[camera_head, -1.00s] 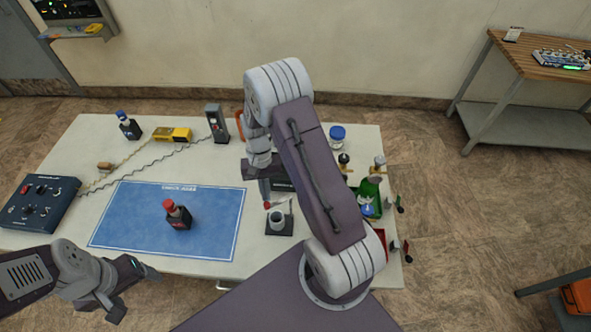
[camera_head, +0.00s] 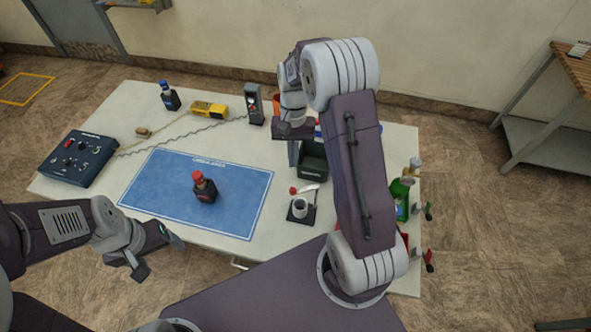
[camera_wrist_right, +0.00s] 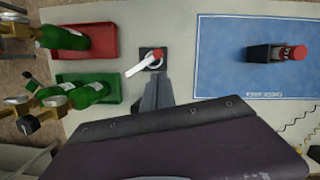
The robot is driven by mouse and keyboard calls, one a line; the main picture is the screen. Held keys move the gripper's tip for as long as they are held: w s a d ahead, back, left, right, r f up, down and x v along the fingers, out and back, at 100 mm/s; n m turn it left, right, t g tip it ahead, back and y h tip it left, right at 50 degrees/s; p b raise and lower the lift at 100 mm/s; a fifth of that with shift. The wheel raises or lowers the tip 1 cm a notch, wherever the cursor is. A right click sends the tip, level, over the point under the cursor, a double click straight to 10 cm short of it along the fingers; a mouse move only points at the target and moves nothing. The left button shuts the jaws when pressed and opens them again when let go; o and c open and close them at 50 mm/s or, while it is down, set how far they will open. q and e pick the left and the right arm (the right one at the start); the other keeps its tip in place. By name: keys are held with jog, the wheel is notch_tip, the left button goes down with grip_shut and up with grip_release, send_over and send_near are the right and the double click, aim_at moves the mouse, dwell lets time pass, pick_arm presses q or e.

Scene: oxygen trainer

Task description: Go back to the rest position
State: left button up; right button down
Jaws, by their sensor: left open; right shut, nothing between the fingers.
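My left gripper (camera_head: 158,256) is open and empty off the table's front left edge in the head view. My right gripper (camera_head: 293,154) is shut and empty above the back middle of the table, in front of a dark box (camera_head: 313,163). In the right wrist view the shut fingers (camera_wrist_right: 158,84) point towards a small dark stand (camera_wrist_right: 147,72) with a white and red piece on it, and look apart from it. Part of the table is hidden behind my right arm.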

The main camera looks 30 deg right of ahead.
jog(key=shift+w+d+r, duration=0.1)
jog(key=shift+w+r, duration=0.05)
jog(key=shift+r, duration=0.35)
jog(key=shift+f, duration=0.1)
jog(key=s+a+f+n+t+b, duration=0.1)
jog(key=s+a+f+n+b, duration=0.1)
jog(key=s, duration=0.3)
jog(key=s+a+f+n+t+h+b, duration=0.1)
jog(key=s+a+f+n+t+b, duration=0.1)
jog(key=s, duration=0.4)
jog(key=shift+s+a+f+n+t+b, duration=0.25)
jog(key=shift+n+b, duration=0.2)
jog(key=shift+n, duration=0.25)
